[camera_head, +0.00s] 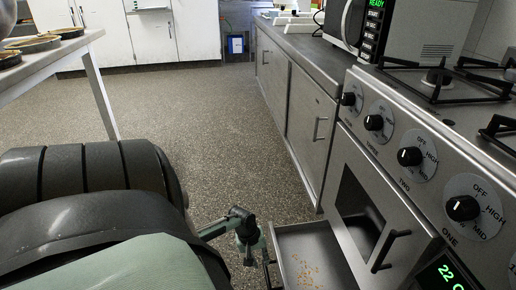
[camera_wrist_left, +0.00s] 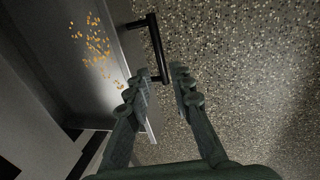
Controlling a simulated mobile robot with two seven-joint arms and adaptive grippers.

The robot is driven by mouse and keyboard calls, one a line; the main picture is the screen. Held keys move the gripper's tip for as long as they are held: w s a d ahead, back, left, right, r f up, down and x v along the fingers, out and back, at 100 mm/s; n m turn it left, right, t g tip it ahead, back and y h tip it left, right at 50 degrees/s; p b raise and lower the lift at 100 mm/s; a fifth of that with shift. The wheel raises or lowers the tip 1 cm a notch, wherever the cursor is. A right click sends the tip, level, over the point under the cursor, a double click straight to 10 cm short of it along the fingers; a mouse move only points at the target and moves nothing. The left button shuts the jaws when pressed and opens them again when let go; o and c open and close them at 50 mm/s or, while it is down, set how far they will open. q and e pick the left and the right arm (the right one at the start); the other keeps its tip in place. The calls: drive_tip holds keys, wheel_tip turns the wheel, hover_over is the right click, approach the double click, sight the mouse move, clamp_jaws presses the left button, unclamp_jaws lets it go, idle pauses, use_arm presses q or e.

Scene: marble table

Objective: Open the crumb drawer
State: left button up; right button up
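The crumb drawer (camera_head: 322,248) is pulled out from the low front of the stove, and orange crumbs (camera_head: 308,272) lie on its metal floor. The drawer also shows in the left wrist view (camera_wrist_left: 122,65), with its dark bar handle (camera_wrist_left: 157,48) on its outer side. My left gripper (camera_wrist_left: 157,84) is open, its two fingers apart on either side of the handle's near end. I cannot tell whether either finger touches the handle. In the head view my left gripper (camera_head: 252,248) is at the drawer's front, left of the drawer. My right gripper is not in view.
Above the drawer is the stove's oven door with a handle (camera_head: 390,250) and a dark window. A row of knobs (camera_head: 410,156) runs above it. Cabinets (camera_head: 308,125) line the right side. Speckled floor (camera_head: 210,105) is clear left of the drawer. A table (camera_head: 60,52) stands at upper left.

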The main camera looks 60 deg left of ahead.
use_arm(q)
drive_tip(key=shift+v, duration=1.55)
